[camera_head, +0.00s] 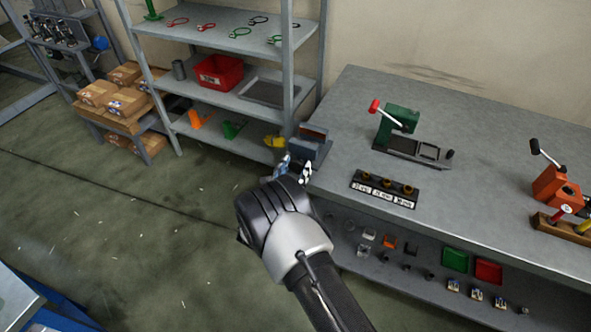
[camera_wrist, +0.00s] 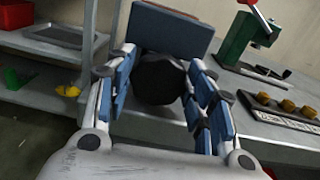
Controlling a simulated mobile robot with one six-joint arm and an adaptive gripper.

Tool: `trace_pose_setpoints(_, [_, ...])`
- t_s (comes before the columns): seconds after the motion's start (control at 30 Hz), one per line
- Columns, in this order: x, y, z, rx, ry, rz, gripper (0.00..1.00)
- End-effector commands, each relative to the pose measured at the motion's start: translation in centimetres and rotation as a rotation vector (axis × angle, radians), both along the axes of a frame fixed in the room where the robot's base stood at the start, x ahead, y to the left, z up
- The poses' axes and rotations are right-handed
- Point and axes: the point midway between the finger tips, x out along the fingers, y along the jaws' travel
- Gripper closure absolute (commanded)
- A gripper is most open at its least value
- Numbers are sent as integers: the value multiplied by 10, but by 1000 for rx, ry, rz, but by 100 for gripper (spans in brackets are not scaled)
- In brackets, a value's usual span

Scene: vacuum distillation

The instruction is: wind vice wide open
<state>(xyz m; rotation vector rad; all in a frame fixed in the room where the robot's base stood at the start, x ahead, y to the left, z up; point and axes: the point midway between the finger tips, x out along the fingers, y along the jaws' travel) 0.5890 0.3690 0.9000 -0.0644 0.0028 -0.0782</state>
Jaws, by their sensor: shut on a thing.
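The vice (camera_head: 311,140) is a blue-grey block with a brownish upper edge at the left end of the grey workbench. In the wrist view its blue jaw block (camera_wrist: 170,32) stands just beyond my fingers. My gripper (camera_head: 292,170) is at the bench's front left corner, in front of the vice. In the wrist view my gripper (camera_wrist: 163,85) has its blue-padded fingers on either side of a dark round knob (camera_wrist: 160,80) on the vice's front, and is shut on it. The vice's jaw gap is not clear in either view.
A green press with a red-knobbed lever (camera_head: 400,120) stands on the workbench (camera_head: 470,135) to the right. A black rack with brass pieces (camera_head: 384,188) lies near the front edge. A grey shelf unit (camera_head: 222,105) stands close on the left.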

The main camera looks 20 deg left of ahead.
Motion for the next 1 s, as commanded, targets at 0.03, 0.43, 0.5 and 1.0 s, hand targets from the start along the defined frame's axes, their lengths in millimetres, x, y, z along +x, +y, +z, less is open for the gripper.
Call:
trace_pose_setpoints(0.03, [0, 1, -1, -40, 2, 0, 75])
trace_pose_setpoints(0.43, [0, 1, 0, -204, 16, 0, 75])
trace_pose_setpoints(0.5, [0, 1, 0, -203, 16, 0, 75])
trace_pose_setpoints(1.0, [0, 1, 0, -201, 16, 0, 32])
